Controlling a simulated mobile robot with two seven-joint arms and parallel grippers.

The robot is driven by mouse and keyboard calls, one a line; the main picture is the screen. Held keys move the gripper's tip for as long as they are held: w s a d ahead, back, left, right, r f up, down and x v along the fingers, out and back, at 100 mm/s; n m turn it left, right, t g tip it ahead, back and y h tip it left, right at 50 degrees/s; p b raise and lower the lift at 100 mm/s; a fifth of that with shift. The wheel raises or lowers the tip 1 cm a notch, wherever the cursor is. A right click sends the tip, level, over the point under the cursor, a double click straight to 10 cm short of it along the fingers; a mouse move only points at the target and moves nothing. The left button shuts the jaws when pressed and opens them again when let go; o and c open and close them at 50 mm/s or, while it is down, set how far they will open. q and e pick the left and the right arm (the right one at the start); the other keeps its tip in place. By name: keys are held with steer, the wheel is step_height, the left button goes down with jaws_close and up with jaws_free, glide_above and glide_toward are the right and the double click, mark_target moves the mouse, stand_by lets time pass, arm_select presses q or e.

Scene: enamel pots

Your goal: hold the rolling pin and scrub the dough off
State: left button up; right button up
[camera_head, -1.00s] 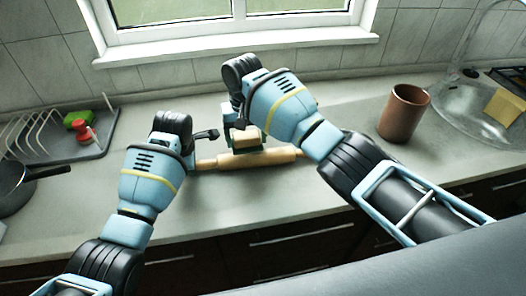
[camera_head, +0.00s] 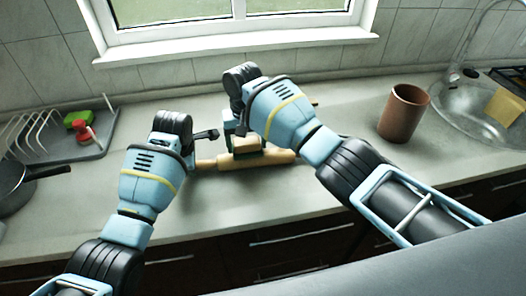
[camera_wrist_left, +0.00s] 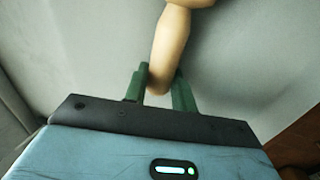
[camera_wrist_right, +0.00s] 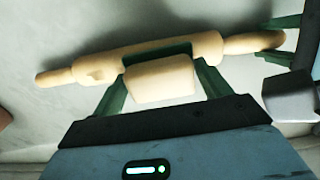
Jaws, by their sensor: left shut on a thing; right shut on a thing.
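The wooden rolling pin (camera_head: 283,157) lies across the counter; its full length shows in the right wrist view (camera_wrist_right: 205,46). My left gripper (camera_wrist_left: 160,86) is shut on one handle of the pin. My right gripper (camera_wrist_right: 160,85) is shut on a pale block with a dark green face (camera_wrist_right: 160,84), a scrubber. The green face is turned to the pin's barrel; the block is at the barrel, and I cannot tell whether it touches. In the head view both sets of fingers are largely hidden.
A brown cup (camera_head: 403,113) stands right of the right arm, before the sink (camera_head: 470,112) with a yellow cloth or sponge (camera_head: 505,107). A dish rack tray (camera_head: 98,150) and a dark pan (camera_head: 15,185) are at the left. The counter front is clear.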

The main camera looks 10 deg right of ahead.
mark_target(281, 150)
steer(key=shift+f, duration=0.45)
steer(key=shift+s+d+r, duration=0.1)
steer(key=shift+d, duration=2.45)
steer(key=shift+s+d, duration=0.15)
steer(key=shift+d, duration=2.35)
steer(key=shift+f, duration=0.2)
arm_select(q)
steer(key=shift+r, duration=0.1)
arm_select(e)
steer(key=shift+a, duration=0.1)
steer(key=shift+w+a+r, duration=0.1)
steer(key=shift+w+a, duration=0.05)
steer(key=shift+a, duration=2.35)
steer(key=shift+w+a+r, duration=0.1)
steer(key=shift+a, duration=2.4)
